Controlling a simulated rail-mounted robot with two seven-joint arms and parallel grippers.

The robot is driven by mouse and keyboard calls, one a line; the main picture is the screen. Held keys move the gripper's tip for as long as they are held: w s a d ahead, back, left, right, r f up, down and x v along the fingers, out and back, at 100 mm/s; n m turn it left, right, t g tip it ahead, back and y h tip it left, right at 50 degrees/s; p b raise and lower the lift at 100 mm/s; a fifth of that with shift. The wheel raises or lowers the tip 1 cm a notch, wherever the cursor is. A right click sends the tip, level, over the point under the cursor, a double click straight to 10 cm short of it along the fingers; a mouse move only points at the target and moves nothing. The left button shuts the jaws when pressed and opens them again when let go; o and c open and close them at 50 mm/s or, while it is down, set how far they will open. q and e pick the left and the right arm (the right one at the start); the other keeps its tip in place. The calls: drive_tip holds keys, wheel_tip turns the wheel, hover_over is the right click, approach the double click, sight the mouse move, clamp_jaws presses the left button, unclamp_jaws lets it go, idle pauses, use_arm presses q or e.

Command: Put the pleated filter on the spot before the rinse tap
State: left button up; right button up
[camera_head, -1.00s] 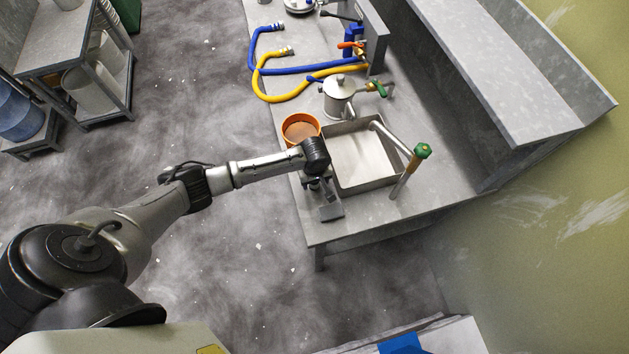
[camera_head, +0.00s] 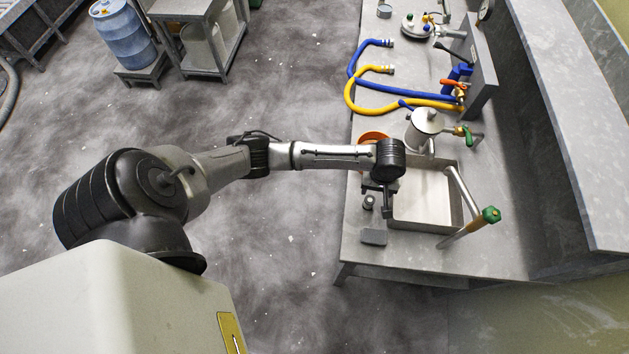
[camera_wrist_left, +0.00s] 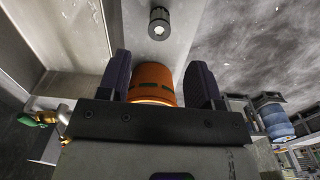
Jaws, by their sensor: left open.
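A small dark cylinder with a light centre, which looks like the pleated filter (camera_head: 369,203), stands on the bench left of the basin. It also shows at the top of the left wrist view (camera_wrist_left: 159,23). My left gripper (camera_head: 385,202) is just beside it, near the basin's left wall. In the left wrist view my gripper (camera_wrist_left: 160,72) is open, with nothing gripped; the cylinder is beyond the fingertips. The green-handled rinse tap (camera_head: 461,190) rises at the basin's right side. My right gripper is not in view.
The metal basin (camera_head: 424,226) sits close right of the gripper. An orange pail (camera_head: 374,136) is partly hidden behind my wrist, and shows between the fingers (camera_wrist_left: 152,76). A flat grey block (camera_head: 373,237) lies near the bench corner. A metal canister (camera_head: 424,124) and hoses (camera_head: 385,108) stand farther back.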

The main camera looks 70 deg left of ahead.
use_arm(q)
drive_tip(key=s+d+f+m+t+h, duration=0.1)
drive_tip(key=s+d+f+m+t, duration=0.15)
drive_tip(key=s+d+m, duration=0.75)
drive_tip(key=s+a+r+m, duration=0.1)
drive_tip(key=s+r, duration=0.1)
drive_tip(key=s, duration=0.5)
drive_tip(key=s+a+r+m+y, duration=0.1)
drive_tip(key=s+a+r+m, duration=0.1)
drive_tip(key=s, duration=0.6)
drive_tip(key=shift+a+r+t, duration=0.15)
drive_tip(key=shift+r+t, duration=0.15)
drive_tip(key=shift+t, duration=0.15)
drive_tip(key=shift+r, duration=0.1)
wheel_tip(320, 180, up, 11)
drive_tip(key=p, duration=1.1)
